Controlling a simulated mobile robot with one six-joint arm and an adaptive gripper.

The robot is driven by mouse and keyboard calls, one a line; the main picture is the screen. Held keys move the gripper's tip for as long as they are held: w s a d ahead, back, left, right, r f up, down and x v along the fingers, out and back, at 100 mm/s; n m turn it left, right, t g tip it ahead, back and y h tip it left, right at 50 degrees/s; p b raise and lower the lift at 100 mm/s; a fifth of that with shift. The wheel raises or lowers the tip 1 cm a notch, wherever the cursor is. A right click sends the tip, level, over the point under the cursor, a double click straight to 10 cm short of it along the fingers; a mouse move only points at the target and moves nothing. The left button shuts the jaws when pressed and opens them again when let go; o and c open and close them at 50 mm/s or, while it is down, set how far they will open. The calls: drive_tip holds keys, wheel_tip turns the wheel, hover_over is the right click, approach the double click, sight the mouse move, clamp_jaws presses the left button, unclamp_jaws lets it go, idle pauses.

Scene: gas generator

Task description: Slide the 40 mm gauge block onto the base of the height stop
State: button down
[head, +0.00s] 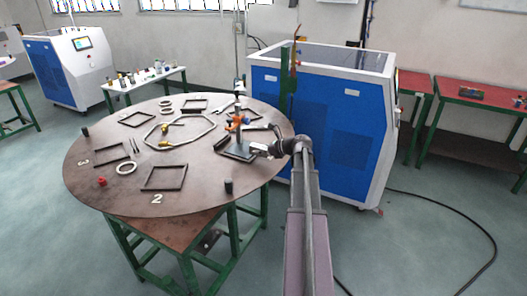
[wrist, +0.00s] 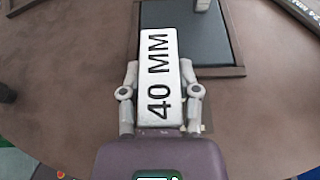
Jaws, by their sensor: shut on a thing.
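The 40 mm gauge block (wrist: 160,60) is a pale bar with "40 MM" in black, held lengthwise between the fingers of my gripper (wrist: 159,82). My gripper (head: 262,149) is shut on it at the near right part of the round table. The height stop's base (wrist: 215,42) is a dark plate with a raised-looking black edge; it also shows in the head view (head: 236,155). In the wrist view the block's far part overlaps the plate's left side. I cannot tell whether it touches the plate. The height stop's upright (head: 238,118) with an orange part rises behind the base.
A blue and white machine (head: 335,120) stands close behind my arm. A dark labelled bar (wrist: 295,12) lies at the wrist view's top right.

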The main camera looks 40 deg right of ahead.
sight(241, 152)
drive_tip(key=shift+f+b+x, duration=0.25)
drive_tip(key=shift+b+x, duration=0.2)
drive_tip(key=shift+x, duration=0.55)
drive_tip(key=shift+w+a, duration=0.45)
drive_tip(key=shift+w, duration=0.6)
drive_tip(key=shift+w+a, duration=0.4)
drive_tip(key=shift+w, duration=0.7)
drive_tip(key=shift+w+a, duration=0.45)
drive_tip(key=shift+w, duration=0.6)
drive_tip(key=shift+f, duration=0.2)
drive_tip(key=shift+c, duration=1.3)
unclamp_jaws()
drive_tip(key=shift+r, duration=0.1)
